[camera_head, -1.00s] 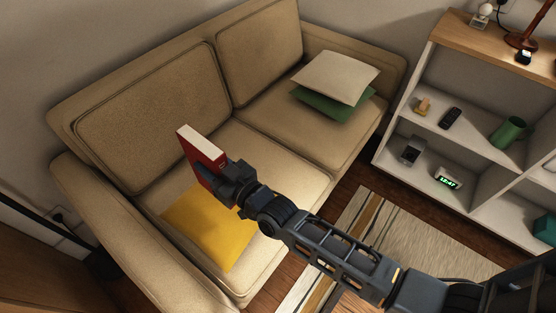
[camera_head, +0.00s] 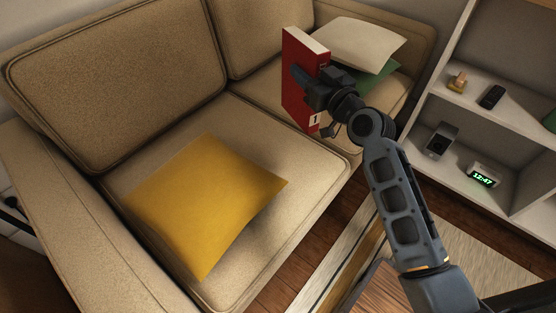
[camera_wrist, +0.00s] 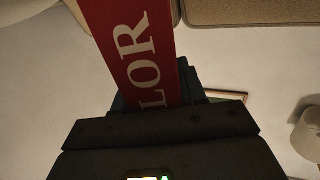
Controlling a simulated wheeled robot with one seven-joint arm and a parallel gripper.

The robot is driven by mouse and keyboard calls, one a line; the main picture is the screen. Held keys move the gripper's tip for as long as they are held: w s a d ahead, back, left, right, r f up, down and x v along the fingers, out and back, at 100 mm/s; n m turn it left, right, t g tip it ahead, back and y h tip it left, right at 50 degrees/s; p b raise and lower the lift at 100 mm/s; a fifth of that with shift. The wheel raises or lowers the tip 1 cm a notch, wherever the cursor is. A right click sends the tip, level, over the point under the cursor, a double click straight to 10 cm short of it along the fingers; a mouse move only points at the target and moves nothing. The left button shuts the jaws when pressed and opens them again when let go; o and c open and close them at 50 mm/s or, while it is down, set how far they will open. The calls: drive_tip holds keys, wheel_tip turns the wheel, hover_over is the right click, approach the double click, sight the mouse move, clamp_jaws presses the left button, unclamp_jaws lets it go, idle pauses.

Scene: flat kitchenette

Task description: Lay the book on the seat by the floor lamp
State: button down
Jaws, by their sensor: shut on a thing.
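A red book (camera_head: 297,102) with pale page edges is upright in my gripper (camera_head: 308,82), which is shut on it. In the head view it is held over the sofa (camera_head: 250,136), in front of the right part; its height above the seat is hard to tell. The wrist view shows its red cover (camera_wrist: 135,45) with large pale letters. The left seat carries a yellow cushion (camera_head: 205,200). The right seat has a beige cushion (camera_head: 358,42) on a green one (camera_head: 382,80). A pale lampshade (camera_wrist: 308,135) shows in the wrist view; I cannot tell which lamp it belongs to.
A white shelf unit (camera_head: 455,118) stands right of the sofa, holding a small clock (camera_head: 483,176), a grey device (camera_head: 440,140) and a dark remote (camera_head: 491,96). A striped rug (camera_head: 338,255) lies in front. The left seat is bare around the yellow cushion.

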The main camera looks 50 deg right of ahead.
drive_tip(key=s+d+f+b, duration=0.1)
drive_tip(key=s+d+b, duration=0.3)
drive_tip(key=w+a+f+b, duration=0.3)
drive_tip(key=w+a+f, duration=0.4)
drive_tip(key=f, duration=0.4)
drive_tip(key=shift+w+a+h, duration=0.3)
drive_tip(key=shift+w+a, duration=0.05)
drive_tip(key=shift+w, duration=0.45)
drive_tip(key=shift+f, duration=0.1)
drive_tip(key=c, duration=0.6)
unclamp_jaws()
drive_tip(key=shift+f, duration=0.1)
drive_tip(key=shift+c, duration=0.2)
drive_tip(key=v, duration=1.2)
drive_tip(key=shift+r, duration=0.25)
